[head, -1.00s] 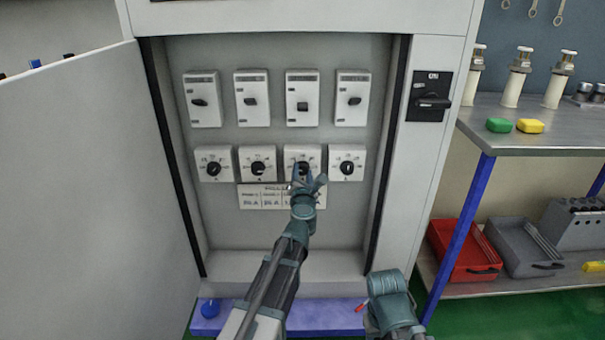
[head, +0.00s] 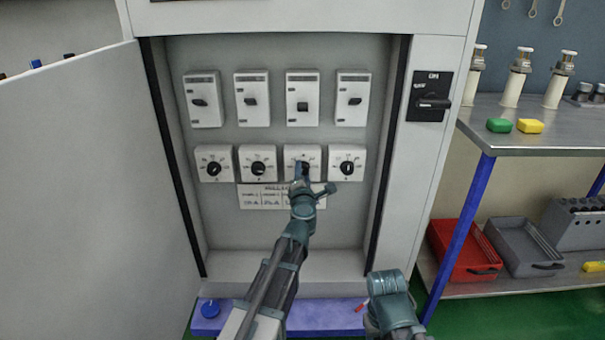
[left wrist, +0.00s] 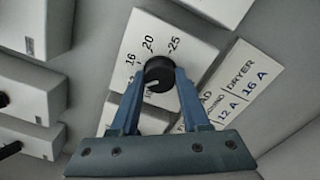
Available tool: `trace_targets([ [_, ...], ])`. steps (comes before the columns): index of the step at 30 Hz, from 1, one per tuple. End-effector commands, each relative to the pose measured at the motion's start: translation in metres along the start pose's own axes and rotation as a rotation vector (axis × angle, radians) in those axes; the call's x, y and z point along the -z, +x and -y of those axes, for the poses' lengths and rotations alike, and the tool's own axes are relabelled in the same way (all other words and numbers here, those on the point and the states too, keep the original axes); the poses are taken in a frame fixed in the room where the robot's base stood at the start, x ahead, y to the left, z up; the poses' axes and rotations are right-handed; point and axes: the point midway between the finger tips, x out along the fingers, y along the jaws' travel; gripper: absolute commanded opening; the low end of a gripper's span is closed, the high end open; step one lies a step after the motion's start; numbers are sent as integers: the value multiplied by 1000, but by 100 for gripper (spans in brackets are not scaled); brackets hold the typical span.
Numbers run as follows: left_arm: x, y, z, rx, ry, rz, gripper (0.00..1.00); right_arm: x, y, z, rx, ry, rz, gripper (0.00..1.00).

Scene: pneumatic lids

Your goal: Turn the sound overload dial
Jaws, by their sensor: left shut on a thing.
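The third dial from the left (head: 315,158) in the lower row is a white square unit with a black knob. Its knob shows in the left wrist view (left wrist: 158,72), with the numbers 16, 20 and 25 around it. My left gripper (head: 302,172) reaches up to this dial and partly hides it. In the left wrist view its two blue fingers (left wrist: 157,82) are shut on the knob, one on each side. A label plate (head: 262,197) below the dials is partly hidden by my gripper.
White switch units (head: 303,97) form the upper row inside the cabinet (head: 270,57). Its door (head: 90,180) stands open at left. A black main switch (head: 430,97) is on the right panel. A metal bench (head: 560,128) stands at right, with red (head: 468,252) and grey bins below.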

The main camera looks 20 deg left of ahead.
Motion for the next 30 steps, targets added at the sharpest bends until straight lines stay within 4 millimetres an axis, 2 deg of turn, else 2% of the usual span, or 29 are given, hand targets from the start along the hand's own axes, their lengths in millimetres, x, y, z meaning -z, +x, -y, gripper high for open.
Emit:
trace_targets([
  [9, 0, -1, 0, 1, 0, 1, 0, 0, 0, 0, 0, 0, 0, 50],
  [10, 0, -1, 0, 1, 0, 1, 49, 0, 0, 0, 0, 0, 0, 50],
  [14, 0, 0, 0, 1, 0, 1, 73, 0, 0, 0, 0, 0, 0, 50],
  [15, 0, 0, 0, 1, 0, 1, 76, 0, 0, 0, 0, 0, 0, 50],
  [25, 0, -1, 0, 0, -1, 0, 76, 0, 0, 0, 0, 0, 0, 50],
  [30, 4, -10, -2, 0, -1, 1, 76, 0, 0, 0, 0, 0, 0, 50],
])
